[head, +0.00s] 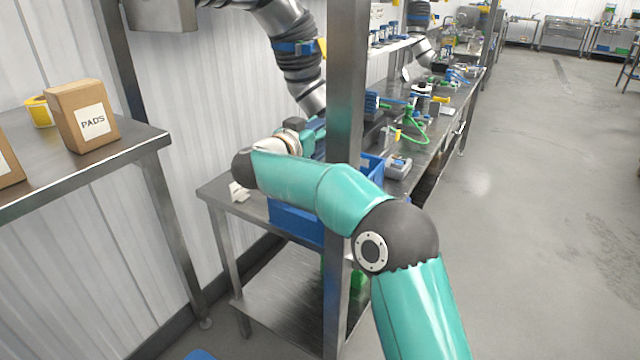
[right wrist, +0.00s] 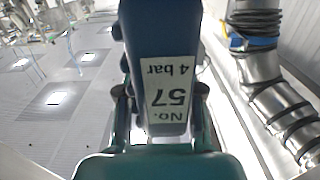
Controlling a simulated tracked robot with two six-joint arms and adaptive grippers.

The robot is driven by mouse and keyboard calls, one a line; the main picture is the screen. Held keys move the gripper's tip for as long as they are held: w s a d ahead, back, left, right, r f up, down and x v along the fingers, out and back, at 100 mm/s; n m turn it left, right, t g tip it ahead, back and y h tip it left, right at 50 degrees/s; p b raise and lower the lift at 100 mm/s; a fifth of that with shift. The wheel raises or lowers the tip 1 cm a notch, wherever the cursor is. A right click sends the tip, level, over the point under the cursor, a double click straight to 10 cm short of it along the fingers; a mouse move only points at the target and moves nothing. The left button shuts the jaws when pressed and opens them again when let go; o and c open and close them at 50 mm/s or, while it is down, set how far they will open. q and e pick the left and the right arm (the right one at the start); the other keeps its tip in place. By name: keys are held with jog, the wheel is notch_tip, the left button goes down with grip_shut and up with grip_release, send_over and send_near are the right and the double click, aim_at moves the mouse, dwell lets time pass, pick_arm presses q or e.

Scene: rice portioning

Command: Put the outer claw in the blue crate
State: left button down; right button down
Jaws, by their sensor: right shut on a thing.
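The blue crate (head: 293,224) stands on the near end of the metal bench, partly hidden by the steel post and my right arm. My right gripper (head: 308,133) is above the crate area, mostly hidden behind my wrist and the post. In the right wrist view, my right gripper (right wrist: 163,118) is shut on a dark blue piece (right wrist: 160,35), which I take to be the outer claw. It has a white label reading "No. 57, 4 bar", seen upside down. Its far end is out of view. My left gripper is not in view.
A steel post (head: 345,90) rises right in front of the crate, close to my right arm. A grey device (head: 397,167) sits right of the crate. A PADS box (head: 85,118) stands on the left table. The floor at right is clear.

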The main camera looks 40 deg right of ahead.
notch_tip(320, 180, down, 13)
jog(key=shift+r+b, duration=0.15)
jog(key=shift+b, duration=0.25)
jog(key=shift+f, duration=0.65)
jog(key=c, duration=0.7)
grip_release()
